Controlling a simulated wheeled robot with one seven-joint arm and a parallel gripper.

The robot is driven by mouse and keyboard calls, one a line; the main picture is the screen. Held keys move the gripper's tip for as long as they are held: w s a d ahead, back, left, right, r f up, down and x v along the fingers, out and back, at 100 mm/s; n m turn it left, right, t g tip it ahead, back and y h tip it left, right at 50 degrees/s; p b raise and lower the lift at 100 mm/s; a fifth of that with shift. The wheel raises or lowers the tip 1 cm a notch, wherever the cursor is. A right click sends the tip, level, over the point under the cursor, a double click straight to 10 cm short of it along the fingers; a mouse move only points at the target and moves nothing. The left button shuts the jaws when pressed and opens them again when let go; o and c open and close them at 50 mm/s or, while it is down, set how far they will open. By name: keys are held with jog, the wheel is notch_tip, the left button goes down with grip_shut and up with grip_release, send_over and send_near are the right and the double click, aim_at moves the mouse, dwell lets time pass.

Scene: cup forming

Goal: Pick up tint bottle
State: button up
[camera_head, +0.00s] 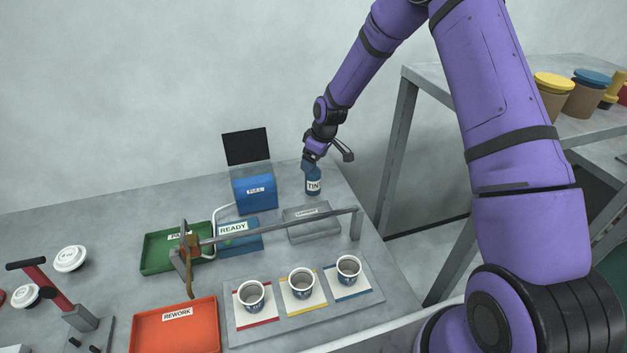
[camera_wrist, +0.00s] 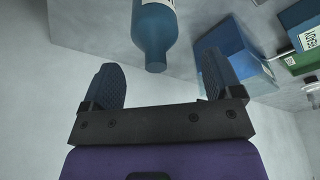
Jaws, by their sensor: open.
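The tint bottle (camera_head: 314,184) is blue with a white label reading "TINT". It stands upright near the back right of the table, right of a blue box. My gripper (camera_head: 309,163) is at the bottle's top in the head view, and partly hides its neck. In the wrist view my gripper (camera_wrist: 160,85) is open, with its two dark fingers apart. The bottle (camera_wrist: 152,35) lies ahead of the gap between the fingers, its narrow end pointing toward my gripper. No finger visibly touches it.
The blue box (camera_head: 256,193) with a dark upright panel stands left of the bottle. Three cups (camera_head: 301,281) stand on a grey board. Green, blue and red trays (camera_head: 174,325) are further left. A shelf (camera_head: 470,83) stands right.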

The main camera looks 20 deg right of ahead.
aim_at(313, 177)
jog(key=shift+d+x, duration=0.1)
jog(key=shift+x, duration=1.2)
jog(key=shift+d+x, duration=0.15)
jog(key=shift+x, duration=1.15)
jog(key=shift+w, duration=0.1)
jog(key=c, duration=1.1)
jog(key=shift+o, duration=0.2)
